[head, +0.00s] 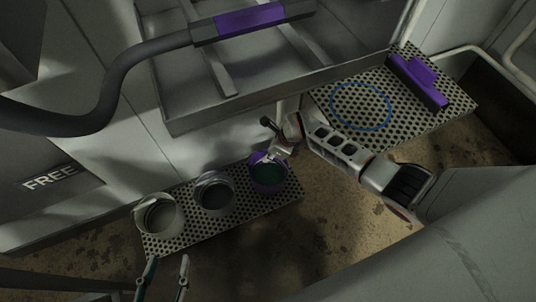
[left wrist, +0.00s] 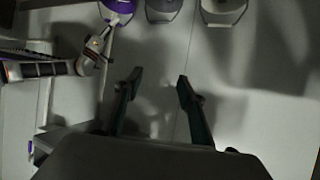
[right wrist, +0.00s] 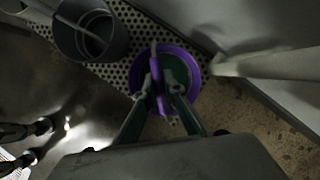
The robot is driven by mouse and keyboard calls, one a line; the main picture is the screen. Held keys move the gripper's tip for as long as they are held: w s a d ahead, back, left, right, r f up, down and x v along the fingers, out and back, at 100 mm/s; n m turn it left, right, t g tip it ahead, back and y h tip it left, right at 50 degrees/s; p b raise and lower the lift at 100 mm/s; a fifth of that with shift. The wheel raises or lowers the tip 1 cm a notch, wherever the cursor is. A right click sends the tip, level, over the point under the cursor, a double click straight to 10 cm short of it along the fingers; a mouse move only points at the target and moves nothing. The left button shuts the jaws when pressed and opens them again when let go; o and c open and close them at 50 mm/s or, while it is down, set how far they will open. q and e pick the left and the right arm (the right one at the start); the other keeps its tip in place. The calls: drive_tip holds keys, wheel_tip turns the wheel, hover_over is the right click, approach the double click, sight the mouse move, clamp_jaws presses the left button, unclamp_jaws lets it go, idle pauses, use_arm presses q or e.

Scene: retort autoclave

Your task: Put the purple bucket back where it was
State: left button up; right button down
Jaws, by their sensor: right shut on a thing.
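The purple bucket (head: 268,174) is at the right end of a perforated shelf (head: 228,233); its inside looks dark green. It also shows in the right wrist view (right wrist: 197,62), upright, with its purple handle raised. My right gripper (head: 284,150) is shut on the bucket's handle, and its fingers (right wrist: 160,85) reach over the bucket. Whether the bucket's base touches the shelf is hard to tell. My left gripper (head: 163,275) is open and empty, in front of the shelf's left end; its fingers stand apart in the left wrist view (left wrist: 157,90).
A grey bucket (head: 213,193) and a paler bucket (head: 158,214) stand left of the purple one. A large grey tray frame (head: 250,103) overhangs the bucket shelf.

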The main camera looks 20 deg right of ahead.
drive_tip(key=c, duration=2.1)
unclamp_jaws()
drive_tip(key=shift+c, duration=0.2)
